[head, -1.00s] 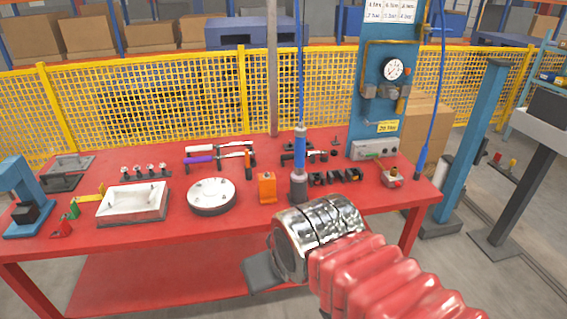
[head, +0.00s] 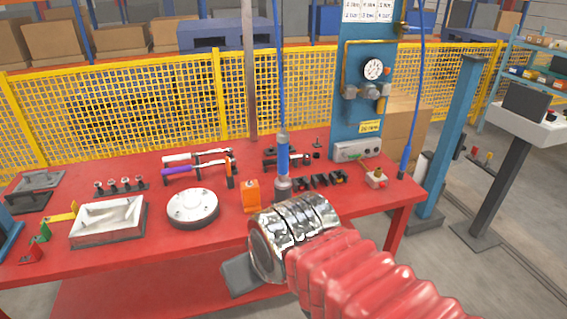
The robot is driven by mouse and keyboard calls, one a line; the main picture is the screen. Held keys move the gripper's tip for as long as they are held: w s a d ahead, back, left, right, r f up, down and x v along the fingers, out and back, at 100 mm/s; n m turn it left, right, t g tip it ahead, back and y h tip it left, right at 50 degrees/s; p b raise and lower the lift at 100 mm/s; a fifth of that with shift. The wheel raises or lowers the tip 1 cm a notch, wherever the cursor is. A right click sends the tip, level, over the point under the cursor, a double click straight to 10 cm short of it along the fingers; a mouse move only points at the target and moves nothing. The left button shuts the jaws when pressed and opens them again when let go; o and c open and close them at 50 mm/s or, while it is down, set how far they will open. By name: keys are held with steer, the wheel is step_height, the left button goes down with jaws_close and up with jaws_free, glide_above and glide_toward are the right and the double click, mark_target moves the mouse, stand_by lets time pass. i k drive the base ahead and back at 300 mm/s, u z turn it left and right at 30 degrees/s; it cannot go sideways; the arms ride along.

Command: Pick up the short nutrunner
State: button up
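A blue and grey cylindrical tool (head: 283,160), which looks like the nutrunner, stands upright at the middle of the red table, below a blue line. I cannot tell whether it rests on the table or hangs. Dark tools (head: 275,157) lie partly hidden behind it; I cannot tell whether one is a nutrunner. My arm, with a shiny metal wrist and red ribbed sleeve, reaches in from the lower right. A grey flat part of my gripper (head: 238,278) shows below the wrist, in front of the table edge. The wrist hides the rest, so its opening and contents are not visible.
The red table (head: 150,235) bears an orange block (head: 251,195), a round white-topped part (head: 193,207), a metal tray (head: 108,221), purple-handled (head: 190,168) and white-handled tools (head: 190,157). A blue gauge panel (head: 372,100) rises behind. The table's front strip is mostly clear.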

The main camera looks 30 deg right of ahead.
mark_target(282, 182)
steer(key=i, duration=0.85)
steer(key=u, duration=0.05)
